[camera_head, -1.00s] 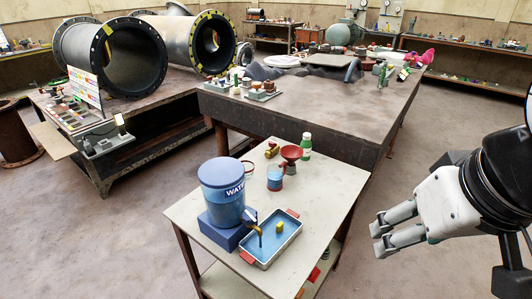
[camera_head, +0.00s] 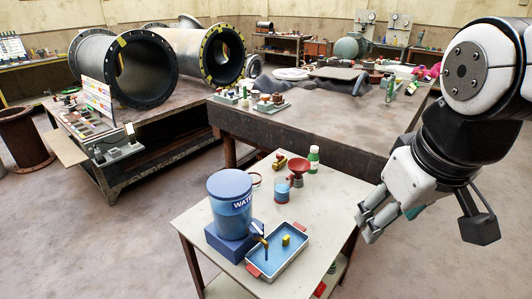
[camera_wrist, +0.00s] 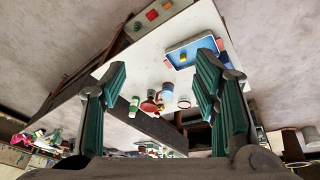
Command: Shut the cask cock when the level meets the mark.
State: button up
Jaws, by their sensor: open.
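The blue cask (camera_head: 231,210) marked "WATER" stands on a blue block at the left of the white cart. Its cock (camera_head: 262,242) juts out at the lower right, over a tray (camera_head: 301,259) with red handles. The tray holds blue liquid and a small yellow block (camera_head: 286,240). I cannot make out a level mark, and the cock's setting is too small to tell. My gripper (camera_head: 363,221) is open and empty, right of the tray and apart from the cask. In the wrist view, the tray (camera_wrist: 170,61) shows beyond its spread green-padded fingers (camera_wrist: 160,88).
Behind the tray on the cart are a red funnel (camera_head: 299,167), a blue-and-red cup (camera_head: 281,190) and a green bottle (camera_head: 314,158). A large workbench (camera_head: 300,128) stands behind the cart. Open floor lies at the left.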

jog(key=w+a+f+n+g+y+p, duration=0.1)
jog(key=w+a+f+n, duration=0.15)
jog(key=w, duration=0.35)
jog(key=w+a+f+n, duration=0.2)
jog(key=w+a+n, duration=0.15)
jog(key=w, duration=0.25)
jog(key=n+g+y+p, duration=0.2)
jog(key=n+y, duration=0.2)
jog(key=n, duration=0.3)
send_near(256, 227)
jog(key=p+x, duration=0.1)
jog(key=x, duration=0.8)
jog(key=c, duration=1.2)
jog(key=shift+o, duration=0.2)
